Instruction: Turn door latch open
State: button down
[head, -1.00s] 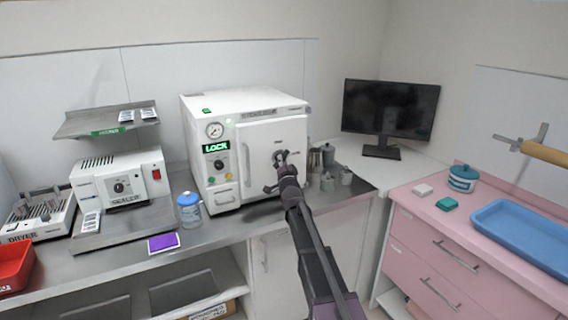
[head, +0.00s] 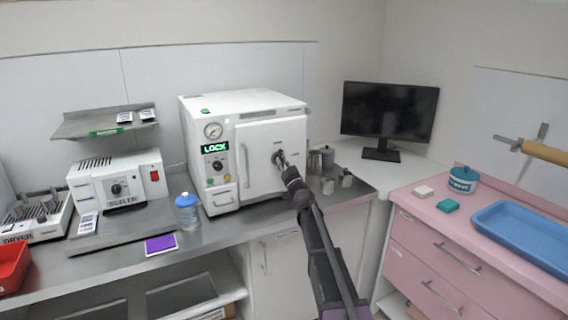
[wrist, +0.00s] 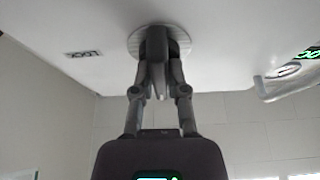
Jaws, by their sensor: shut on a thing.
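The white sterilizer (head: 262,104) stands on the steel counter with its door (head: 262,150) closed. Its green display (head: 215,147) reads LOCK. The door latch (wrist: 155,45) is a dark grey handle on a round, light plate (wrist: 133,42), seen close up in the wrist view. My gripper (head: 284,163) is at the latch on the door front, and its fingers also show in the wrist view (wrist: 158,80). They are shut on the latch from both sides. In the head view my gripper hides most of the latch, so its exact angle is hard to tell there.
A blue-capped bottle (head: 188,212) stands left of the sterilizer, near a purple card (head: 161,244). Metal canisters (head: 328,157) stand close on the right of the door. A monitor (head: 388,120) and a pink cabinet (head: 425,245) are further right.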

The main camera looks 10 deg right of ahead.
jog(key=shift+w+n, duration=0.15)
jog(key=shift+n, duration=0.25)
jog(key=c, duration=0.7)
grip_release()
jog(key=shift+d, duration=0.1)
jog(key=shift+o, duration=0.2)
jog(key=shift+f, duration=0.1)
jog(key=b+v, duration=0.6)
jog(key=v, duration=0.9)
jog(key=shift+s+d, duration=0.2)
jog(key=shift+s, duration=0.15)
dwell(0.8)
jog(key=shift+f, duration=0.25)
dwell(0.4)
